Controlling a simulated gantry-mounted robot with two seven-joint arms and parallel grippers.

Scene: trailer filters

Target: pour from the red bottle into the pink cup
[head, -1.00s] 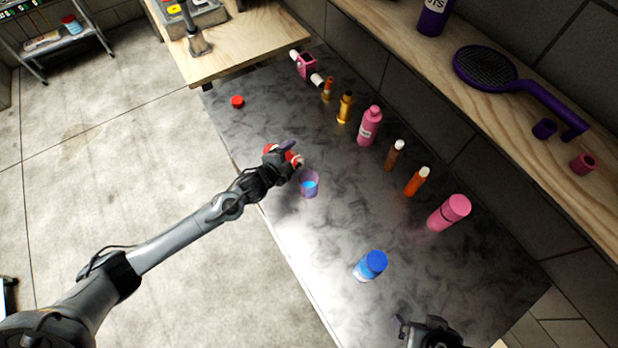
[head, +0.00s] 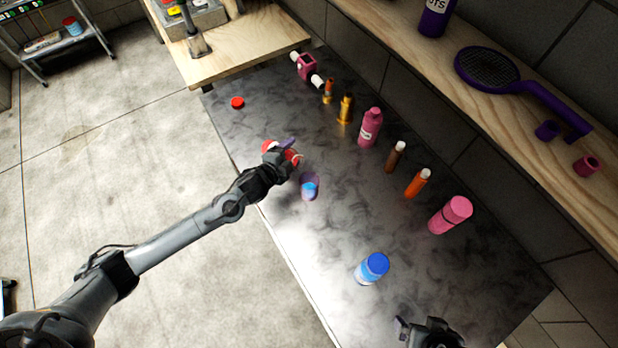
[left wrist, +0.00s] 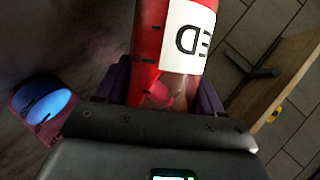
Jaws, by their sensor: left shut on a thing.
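My left gripper (head: 287,150) is shut on the red bottle (head: 269,146), above the left edge of the dark table. In the left wrist view the bottle (left wrist: 148,40) lies between the fingers, with a white label reading "ED" upside down; its ends are out of view. I cannot tell its exact tilt. The translucent pink-purple cup (head: 313,179) stands on the table just right of and below the gripper, apart from it, with blue showing inside. It shows at left in the wrist view (left wrist: 22,100). My right gripper (head: 418,328) is at the bottom edge; its opening is unclear.
A red cap (head: 237,102) lies at the table's left. Several bottles line the wall side, including a pink bottle (head: 370,128) and a pink cylinder (head: 450,215). A blue-capped bottle (head: 372,267) stands nearer. A wooden shelf (head: 400,30) runs above. The table centre is clear.

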